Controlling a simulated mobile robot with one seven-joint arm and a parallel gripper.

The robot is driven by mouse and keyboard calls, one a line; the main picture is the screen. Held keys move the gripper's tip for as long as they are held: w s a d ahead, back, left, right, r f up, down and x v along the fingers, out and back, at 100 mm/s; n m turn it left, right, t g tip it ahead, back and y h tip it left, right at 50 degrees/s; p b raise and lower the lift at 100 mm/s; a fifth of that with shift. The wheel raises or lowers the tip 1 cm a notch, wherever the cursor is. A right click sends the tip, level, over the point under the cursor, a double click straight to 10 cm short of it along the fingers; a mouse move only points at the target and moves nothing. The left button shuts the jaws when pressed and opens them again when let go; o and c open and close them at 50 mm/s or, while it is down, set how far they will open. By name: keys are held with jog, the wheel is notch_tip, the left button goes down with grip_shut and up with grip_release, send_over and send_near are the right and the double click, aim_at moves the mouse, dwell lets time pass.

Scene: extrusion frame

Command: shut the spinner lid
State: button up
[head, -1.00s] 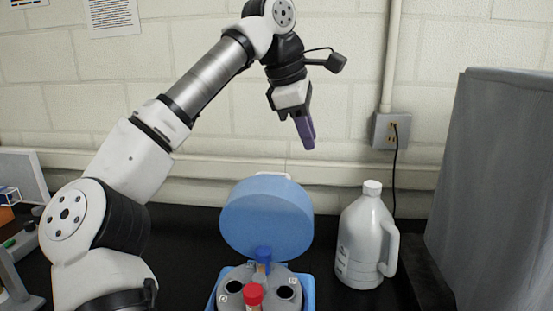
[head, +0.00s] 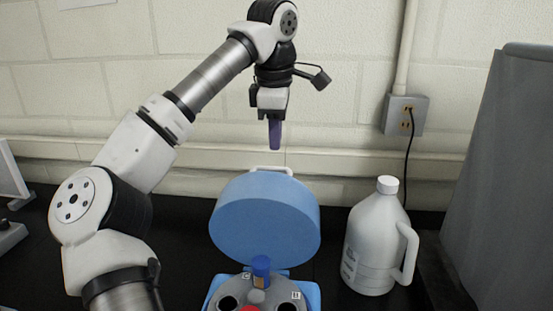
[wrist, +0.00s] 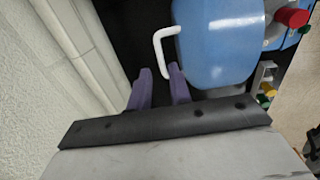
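The spinner is a small centrifuge with a blue lid (head: 264,222) standing open, tilted up and back behind the grey rotor (head: 277,296). A white handle (head: 271,169) sits on the lid's top edge. It also shows in the wrist view (wrist: 157,50), just beyond my fingertips. My gripper (head: 275,149) points down above the handle, apart from it in the head view. A blue-capped tube (head: 261,268) stands in the rotor. A red cap (head: 249,308) is cut off by the frame's bottom edge.
A white jug (head: 373,250) stands right of the spinner. A grey bin-like object (head: 510,180) is at the far right. The wall (head: 180,75) with a ledge is behind, with an outlet (head: 405,115) and cord. Black bench shows around the spinner.

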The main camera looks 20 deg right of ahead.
jog(key=f, duration=0.4)
jog(key=w+f+p, duration=0.1)
jog(key=f, duration=0.1)
jog(key=shift+d+f, duration=0.25)
grip_shut()
